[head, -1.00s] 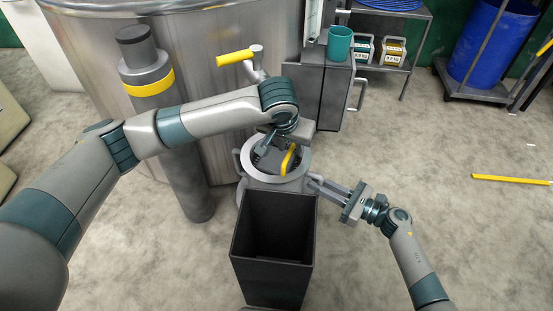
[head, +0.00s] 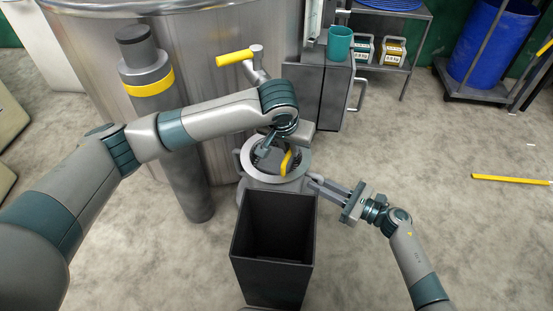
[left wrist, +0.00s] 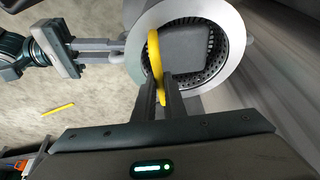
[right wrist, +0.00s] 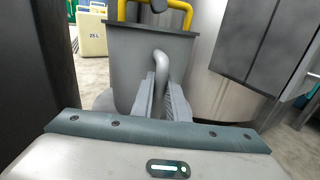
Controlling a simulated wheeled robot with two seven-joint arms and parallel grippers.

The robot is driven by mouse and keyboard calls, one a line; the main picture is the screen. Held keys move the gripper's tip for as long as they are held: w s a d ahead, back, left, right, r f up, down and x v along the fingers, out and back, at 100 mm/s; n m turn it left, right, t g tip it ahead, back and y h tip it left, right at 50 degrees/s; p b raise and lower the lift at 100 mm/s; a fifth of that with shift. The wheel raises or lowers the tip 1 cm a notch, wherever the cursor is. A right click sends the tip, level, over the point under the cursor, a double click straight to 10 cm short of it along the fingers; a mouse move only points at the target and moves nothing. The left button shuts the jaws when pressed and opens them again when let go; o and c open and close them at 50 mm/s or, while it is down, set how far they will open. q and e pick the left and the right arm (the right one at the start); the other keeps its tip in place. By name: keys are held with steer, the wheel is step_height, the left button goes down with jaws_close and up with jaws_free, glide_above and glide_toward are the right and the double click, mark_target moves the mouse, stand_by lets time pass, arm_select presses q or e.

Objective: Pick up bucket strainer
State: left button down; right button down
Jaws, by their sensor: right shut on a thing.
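The bucket strainer sits in a round grey housing, whose pale rim ring (head: 300,162) is seen from above. In the left wrist view its perforated basket wall (left wrist: 208,83) shows inside the ring (left wrist: 238,40). Its yellow handle (head: 287,161) stands up at the opening. My left gripper (left wrist: 163,82) is over the housing, with the yellow handle (left wrist: 153,50) running between its fingers; whether they press on it is unclear. My right gripper (right wrist: 161,85) is shut on the grey side handle (right wrist: 160,62) of the housing, at its right in the head view.
A tall black open bin (head: 272,285) stands just in front of the housing. A grey post with a yellow band (head: 150,82) and a large steel drum (head: 210,50) stand behind left. A dark cabinet (head: 322,95) is behind. The floor to the right is mostly clear.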

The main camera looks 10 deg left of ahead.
arm_select(q)
steer(key=shift+r, duration=0.1)
stand_by(0.3)
step_height(320, 180, up, 8)
steer(key=shift+f, duration=0.2)
steer(key=w+d, duration=0.1)
steer(key=d, duration=1.7)
steer(key=shift+f, duration=0.15)
arm_select(e)
steer(key=c, duration=1.7)
jaws_free()
steer(key=shift+o, duration=0.2)
steer(key=shift+d, duration=0.1)
steer(key=v, duration=1.1)
steer(key=shift+s+d, duration=0.2)
steer(key=shift+d, duration=0.15)
